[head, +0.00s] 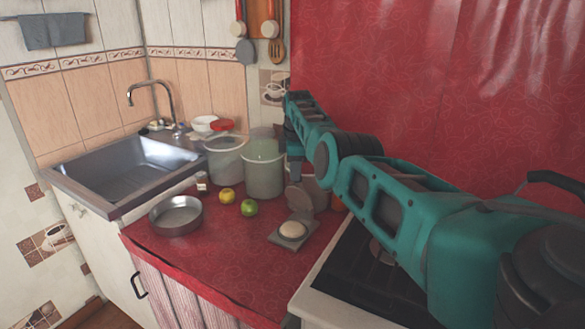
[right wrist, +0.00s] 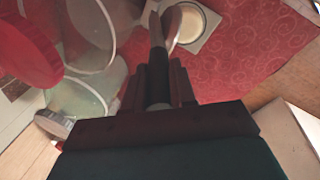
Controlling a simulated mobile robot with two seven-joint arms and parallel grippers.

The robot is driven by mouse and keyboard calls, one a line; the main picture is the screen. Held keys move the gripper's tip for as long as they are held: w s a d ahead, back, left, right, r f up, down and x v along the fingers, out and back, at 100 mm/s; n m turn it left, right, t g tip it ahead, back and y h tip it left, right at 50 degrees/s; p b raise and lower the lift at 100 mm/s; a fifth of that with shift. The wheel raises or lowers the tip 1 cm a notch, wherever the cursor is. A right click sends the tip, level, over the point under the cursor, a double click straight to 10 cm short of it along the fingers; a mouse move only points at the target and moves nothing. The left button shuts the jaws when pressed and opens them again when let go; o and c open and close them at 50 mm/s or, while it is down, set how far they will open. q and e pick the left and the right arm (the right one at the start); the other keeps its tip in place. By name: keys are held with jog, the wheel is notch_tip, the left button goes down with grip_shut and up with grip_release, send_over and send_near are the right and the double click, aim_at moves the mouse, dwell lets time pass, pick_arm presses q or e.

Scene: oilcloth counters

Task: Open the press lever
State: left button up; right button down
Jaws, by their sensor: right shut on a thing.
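The press (head: 275,239) stands on the red counter, with a pale round piece of dough (head: 292,229) on its base. Its round upper plate (head: 298,199) stands raised behind the dough, tilted up from the base. In the right wrist view the press base (right wrist: 212,38) and the raised plate (right wrist: 173,28) show at the top. My right gripper (right wrist: 157,92) is shut on the dark press lever (right wrist: 155,32), which runs up beside the plate. In the head view this gripper (head: 294,168) is behind the press and partly hidden by my arm. My left gripper is not in view.
Two translucent tubs (head: 263,172) stand left of my right gripper, close to it. A yellow fruit (head: 227,195), a green fruit (head: 249,207) and a metal pan (head: 176,217) lie on the counter. The sink (head: 125,172) is at left. The counter front (head: 225,262) is clear.

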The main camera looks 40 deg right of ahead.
jog(key=shift+d, duration=0.15)
dwell(0.3)
jog(key=c, duration=0.9)
grip_release()
jog(key=shift+r, duration=0.15)
jog(key=v, duration=1.2)
jog(key=shift+d+r+p, duration=0.1)
jog(key=shift+r+p, duration=0.2)
jog(key=shift+r, duration=0.1)
